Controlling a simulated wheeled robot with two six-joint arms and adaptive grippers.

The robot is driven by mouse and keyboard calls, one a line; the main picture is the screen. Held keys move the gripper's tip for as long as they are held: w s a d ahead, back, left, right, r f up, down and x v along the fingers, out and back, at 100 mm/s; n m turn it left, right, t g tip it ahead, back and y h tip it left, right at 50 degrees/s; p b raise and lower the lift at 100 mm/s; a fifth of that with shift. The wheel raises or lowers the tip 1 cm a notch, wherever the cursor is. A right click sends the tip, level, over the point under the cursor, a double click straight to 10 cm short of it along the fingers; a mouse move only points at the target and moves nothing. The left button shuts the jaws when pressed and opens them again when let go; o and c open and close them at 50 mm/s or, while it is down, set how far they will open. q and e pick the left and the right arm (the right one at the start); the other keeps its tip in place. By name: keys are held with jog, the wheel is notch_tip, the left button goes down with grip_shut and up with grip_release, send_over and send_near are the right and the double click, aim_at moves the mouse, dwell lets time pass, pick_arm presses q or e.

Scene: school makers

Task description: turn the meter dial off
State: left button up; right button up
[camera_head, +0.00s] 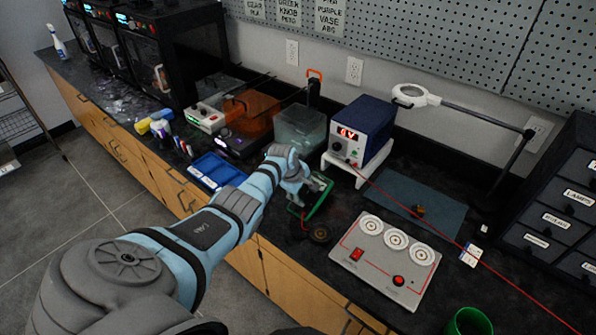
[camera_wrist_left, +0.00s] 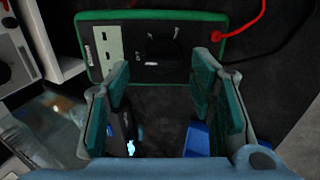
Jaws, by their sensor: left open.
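The meter (camera_head: 319,197) has a green rim and lies on the dark bench, partly hidden behind my left gripper. In the left wrist view the meter (camera_wrist_left: 122,47) is near the top, with a pale panel and a dark patch that may be its dial (camera_wrist_left: 164,42). Where the dial points is too dark to tell. My left gripper (camera_head: 301,178) is over the meter's near side. In the wrist view the left gripper (camera_wrist_left: 162,80) has its two fingers wide apart with nothing between them, just short of the meter. My right gripper is not in view.
A blue power supply (camera_head: 374,125) on a white stand is behind the meter. A grey panel (camera_head: 350,247) with three round dials is to its right. A blue tray (camera_head: 228,172) is to its left. A red lead (camera_head: 440,231) crosses the bench.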

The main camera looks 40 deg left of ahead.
pick_arm(q)
jog(key=v, duration=1)
jog(key=shift+s+r, duration=0.2)
jog(key=shift+s, duration=0.05)
